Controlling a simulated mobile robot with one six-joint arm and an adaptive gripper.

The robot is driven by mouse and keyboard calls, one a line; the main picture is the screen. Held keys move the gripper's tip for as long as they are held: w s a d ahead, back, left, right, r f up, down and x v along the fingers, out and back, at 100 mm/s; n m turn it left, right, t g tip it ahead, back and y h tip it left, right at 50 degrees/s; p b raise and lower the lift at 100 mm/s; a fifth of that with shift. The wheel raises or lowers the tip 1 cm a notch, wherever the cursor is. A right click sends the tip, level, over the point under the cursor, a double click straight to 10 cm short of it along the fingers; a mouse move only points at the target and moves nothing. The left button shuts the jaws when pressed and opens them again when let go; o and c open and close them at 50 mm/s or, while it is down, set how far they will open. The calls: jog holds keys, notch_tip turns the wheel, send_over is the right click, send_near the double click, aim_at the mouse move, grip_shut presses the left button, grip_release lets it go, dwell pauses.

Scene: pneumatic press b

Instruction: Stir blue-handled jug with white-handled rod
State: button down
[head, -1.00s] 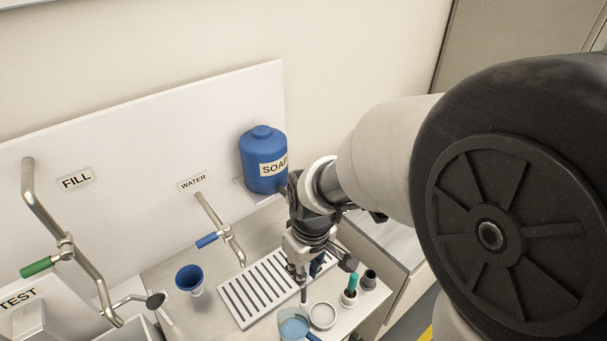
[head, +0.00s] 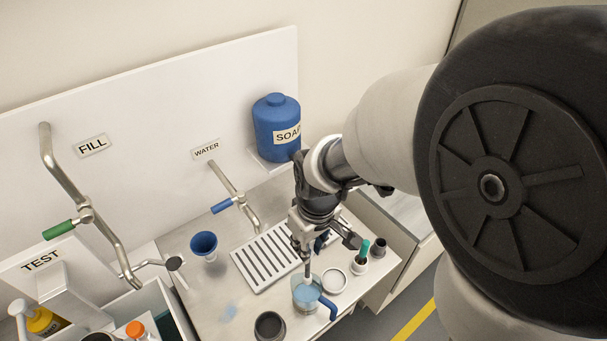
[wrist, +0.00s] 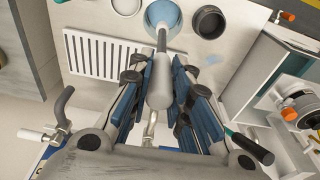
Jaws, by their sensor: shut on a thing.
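The clear jug (head: 304,295) with a blue handle (head: 328,306) stands on the counter in front of the drain grate, with blue liquid in it. My gripper (head: 304,243) is above the jug, its fingers pointing down. In the wrist view my gripper (wrist: 163,95) is shut on the rod's thick pale handle (wrist: 160,88). The rod's thin shaft (wrist: 162,42) runs down into the jug (wrist: 163,14). The rod's lower tip is not clearly visible in the liquid.
A drain grate (head: 268,262) lies behind the jug. A white ring-shaped dish (head: 334,280), a green-handled tool in a holder (head: 361,258) and a dark cup (head: 379,248) stand to the right. A dark round container (head: 269,326) and a blue funnel (head: 204,245) are to the left.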

aim_at(309, 272)
jog(key=shift+f+b, duration=5.4)
jog(key=shift+f, duration=1.9)
jog(key=shift+r, duration=0.2)
jog(key=shift+s+d, duration=0.1)
jog(key=shift+s, duration=0.05)
